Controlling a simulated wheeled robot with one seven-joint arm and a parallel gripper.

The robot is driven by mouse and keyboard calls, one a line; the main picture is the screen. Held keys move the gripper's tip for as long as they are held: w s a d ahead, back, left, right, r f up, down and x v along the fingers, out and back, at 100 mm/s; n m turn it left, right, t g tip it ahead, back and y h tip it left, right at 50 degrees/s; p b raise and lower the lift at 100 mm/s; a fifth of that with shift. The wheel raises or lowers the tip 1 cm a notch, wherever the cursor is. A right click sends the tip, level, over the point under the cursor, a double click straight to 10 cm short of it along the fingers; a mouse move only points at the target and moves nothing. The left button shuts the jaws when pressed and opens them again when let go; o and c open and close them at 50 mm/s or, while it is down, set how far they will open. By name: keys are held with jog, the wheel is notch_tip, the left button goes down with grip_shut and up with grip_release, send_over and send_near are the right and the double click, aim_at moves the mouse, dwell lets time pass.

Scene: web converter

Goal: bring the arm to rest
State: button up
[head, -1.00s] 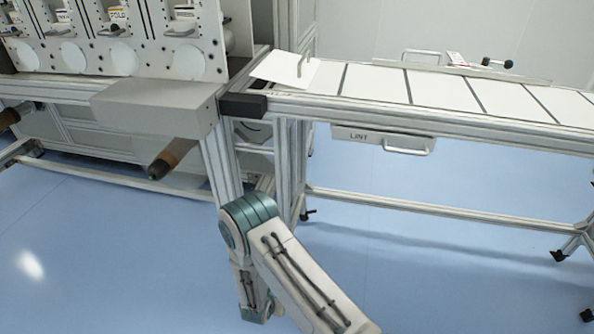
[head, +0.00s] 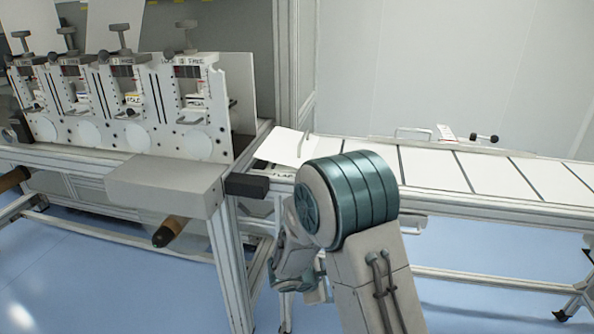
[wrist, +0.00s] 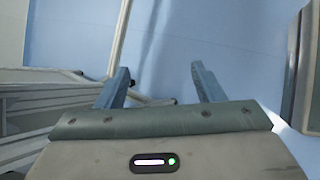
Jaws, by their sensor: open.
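My arm rises in front of the machine in the head view, its big teal-banded joint covering part of the conveyor table's near edge. The arm folds down and left from that joint, and its fingers cannot be made out there. In the wrist view my gripper (wrist: 160,80) shows two blue-grey fingers set wide apart with nothing between them. Blue floor (wrist: 165,45) lies beyond the fingertips, and they touch nothing that I can see.
The white converter machine (head: 190,140) with its grey box (head: 165,185) stands left. The conveyor table (head: 430,168) runs right, bearing a white sheet (head: 285,146) and a bar handle. Blue floor (head: 500,262) is open under the table.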

jog(key=s+d+r+m+g+p, duration=0.1)
jog(key=s+d+r+m+p, duration=0.2)
jog(key=r, duration=0.4)
jog(key=s+d+r+m+g+y+p, duration=0.1)
jog(key=s+d+r+m, duration=0.25)
jog(key=r, duration=0.35)
jog(key=s+d+r+m+g+p, duration=0.1)
jog(key=s+d+r+m+p, duration=0.2)
jog(key=r, duration=0.4)
jog(key=s+a+r+m+y+p, duration=0.2)
jog(key=s+r+m+y+p, duration=0.3)
jog(key=s+r, duration=0.8)
jog(key=shift+s+a+r+m+t+y+p, duration=0.25)
jog(key=shift+m+p, duration=0.35)
jog(key=shift+m, duration=1.25)
jog(key=shift+w, duration=0.1)
